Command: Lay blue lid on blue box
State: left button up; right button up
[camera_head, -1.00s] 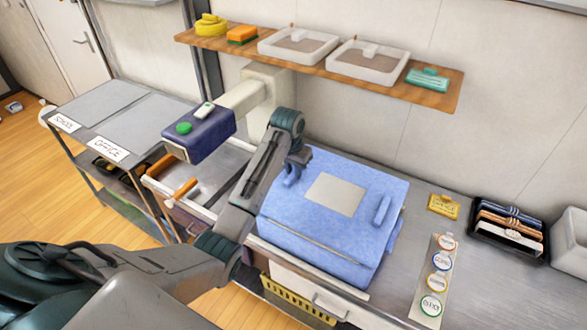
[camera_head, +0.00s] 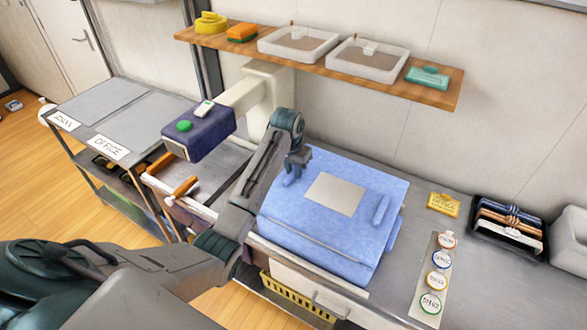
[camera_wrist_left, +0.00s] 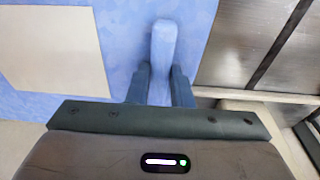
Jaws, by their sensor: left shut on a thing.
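The blue lid (camera_head: 365,205) is a broad, speckled blue slab with a pale grey panel on top and a raised bar handle at each side. It lies over the blue box on the metal counter, and it hides most of the box. I cannot tell clearly where lid and box meet. My left gripper (camera_head: 293,174) is at the lid's left handle. In the left wrist view, my left gripper (camera_wrist_left: 160,76) is shut on that handle of the blue lid (camera_wrist_left: 163,48), with one finger on each side. My right gripper is not in view.
A wooden shelf (camera_head: 445,95) with white trays is above. A label strip (camera_head: 436,270), yellow card (camera_head: 443,206) and black tray (camera_head: 497,255) lie to the right.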

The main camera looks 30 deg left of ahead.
pick_arm(q)
jog(key=o, duration=1.5)
jog(key=shift+r, duration=4.45)
jog(key=shift+f, duration=0.1)
